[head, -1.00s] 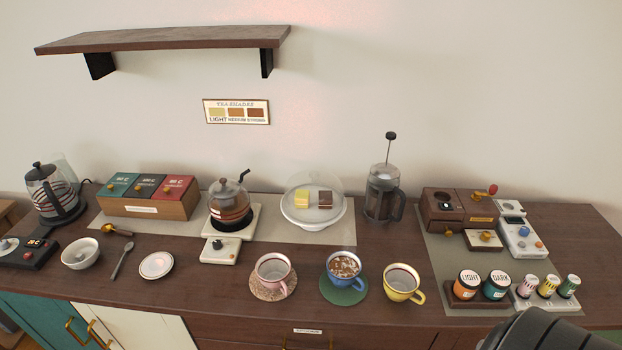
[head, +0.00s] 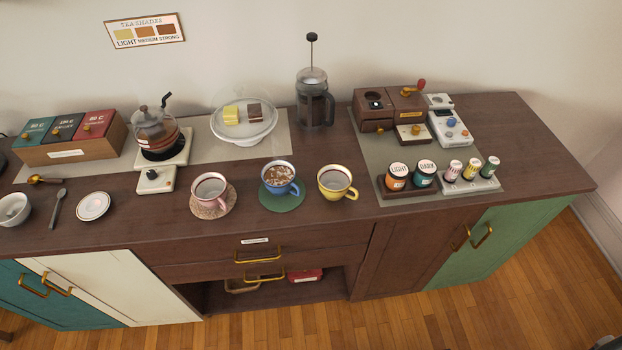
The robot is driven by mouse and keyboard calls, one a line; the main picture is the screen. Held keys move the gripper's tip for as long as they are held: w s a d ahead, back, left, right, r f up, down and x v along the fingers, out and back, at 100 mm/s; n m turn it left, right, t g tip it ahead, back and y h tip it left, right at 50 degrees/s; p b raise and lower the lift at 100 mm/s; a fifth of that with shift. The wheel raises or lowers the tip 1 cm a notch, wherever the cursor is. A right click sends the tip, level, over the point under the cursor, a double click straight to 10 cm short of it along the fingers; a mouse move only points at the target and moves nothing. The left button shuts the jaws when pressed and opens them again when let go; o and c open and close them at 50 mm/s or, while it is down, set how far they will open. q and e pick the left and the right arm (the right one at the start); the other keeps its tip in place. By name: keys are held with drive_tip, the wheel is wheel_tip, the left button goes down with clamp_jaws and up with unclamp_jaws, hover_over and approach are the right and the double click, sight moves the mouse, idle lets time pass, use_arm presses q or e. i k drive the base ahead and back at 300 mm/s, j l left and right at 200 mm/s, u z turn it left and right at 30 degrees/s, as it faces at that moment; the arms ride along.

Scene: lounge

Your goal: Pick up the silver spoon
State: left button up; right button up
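The silver spoon (head: 57,206) lies on the dark wooden counter at the left of the head view, its bowl end pointing away from me. It lies between a white bowl (head: 13,211) on its left and a small white saucer (head: 93,206) on its right, apart from both. A brass-coloured scoop (head: 44,180) with a dark handle lies just behind it.
A pink cup (head: 210,191), a blue cup (head: 280,179) and a yellow cup (head: 337,184) stand along the front. A glass teapot (head: 156,130), a domed cake stand (head: 244,137) and a French press (head: 314,100) stand behind. Wooden floor (head: 430,315) shows in front.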

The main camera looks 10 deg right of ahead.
sight(61, 193)
drive_tip(key=u, duration=1.5)
